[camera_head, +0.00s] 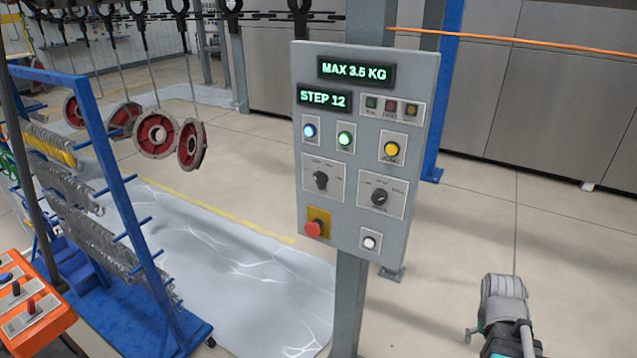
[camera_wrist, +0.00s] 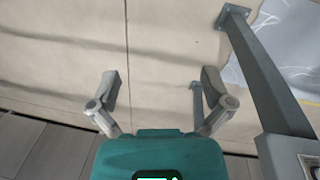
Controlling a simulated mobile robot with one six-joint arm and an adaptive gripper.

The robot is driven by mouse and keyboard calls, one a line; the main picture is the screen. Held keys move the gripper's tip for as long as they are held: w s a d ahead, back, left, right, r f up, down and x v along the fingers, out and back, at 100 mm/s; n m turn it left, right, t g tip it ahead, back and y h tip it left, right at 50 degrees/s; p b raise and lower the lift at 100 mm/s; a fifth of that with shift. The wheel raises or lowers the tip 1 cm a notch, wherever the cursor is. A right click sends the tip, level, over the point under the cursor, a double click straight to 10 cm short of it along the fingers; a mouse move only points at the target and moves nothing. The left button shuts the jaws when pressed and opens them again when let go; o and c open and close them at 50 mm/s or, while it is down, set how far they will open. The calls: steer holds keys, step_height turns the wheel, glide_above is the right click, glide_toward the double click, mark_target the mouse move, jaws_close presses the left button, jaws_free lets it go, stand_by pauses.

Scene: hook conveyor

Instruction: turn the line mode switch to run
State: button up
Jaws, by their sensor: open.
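The grey control panel (camera_head: 368,150) stands on a post in the head view. It carries two black rotary switches, a left one (camera_head: 320,180) and a right one (camera_head: 380,197). Their labels are too small to read, so I cannot tell which is the line mode switch or its setting. In the wrist view my gripper (camera_wrist: 160,83) is open and empty, its two fingers wide apart over bare floor. In the head view my arm's end shows low at the right, apart from the panel. A corner of the panel (camera_wrist: 312,163) shows at the wrist view's lower right.
The panel's post (camera_wrist: 262,80) stands right of my fingers. The panel also has lit push buttons, a red emergency-stop knob (camera_head: 314,229) and a white button (camera_head: 370,241). A blue rack (camera_head: 105,160) and hanging red wheels (camera_head: 157,134) are left. Floor right of the post is clear.

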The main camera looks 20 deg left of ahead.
steer(key=w+a+r+n+t+h, duration=0.3)
steer(key=w+a+n+h, duration=0.15)
steer(key=w+a, duration=0.35)
steer(key=n+t+y+p, duration=0.2)
steer(key=n+t+y, duration=0.3)
steer(key=n+t, duration=1)
glide_toward(318, 183)
steer(key=s+n, duration=0.1)
steer(key=s, duration=0.3)
steer(key=shift+w+a+r+g+h, duration=0.2)
steer(key=shift+a+r+g+h, duration=0.1)
steer(key=shift+a, duration=0.15)
steer(key=shift+w, duration=0.1)
steer(key=w, duration=0.9)
steer(key=w+d, duration=0.1)
steer(key=w, duration=0.3)
steer(key=shift+w+d, duration=0.1)
steer(key=shift+w, duration=0.2)
